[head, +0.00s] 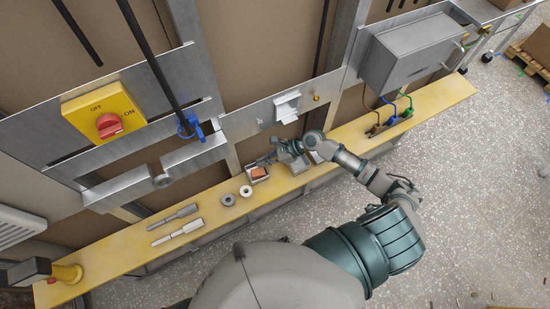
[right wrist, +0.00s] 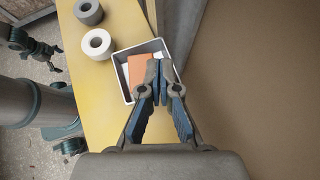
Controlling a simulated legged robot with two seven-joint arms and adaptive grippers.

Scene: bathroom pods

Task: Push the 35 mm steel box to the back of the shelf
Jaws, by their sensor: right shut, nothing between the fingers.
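On the yellow shelf (head: 203,212) stands a small grey open-topped box (head: 259,180) with an orange piece inside. The right wrist view shows this box (right wrist: 125,84) with the orange piece and something white in it. At least one more grey box (head: 299,168) stands to its right, partly behind my arm. I cannot tell which is the 35 mm one. My right gripper (head: 263,161) is shut and empty, its tips over the wall-side part of the orange-filled box (right wrist: 159,72). Contact is unclear. A dark part of mine, possibly my left gripper (right wrist: 58,58), shows far left.
Two rings, grey (head: 228,200) and white (head: 246,191), stand left of the box. Two grey tools (head: 174,226) lie further left. A red-and-yellow switch (head: 105,112) and a steel cabinet (head: 412,52) are on the wall. Coloured clips (head: 391,120) sit at the right.

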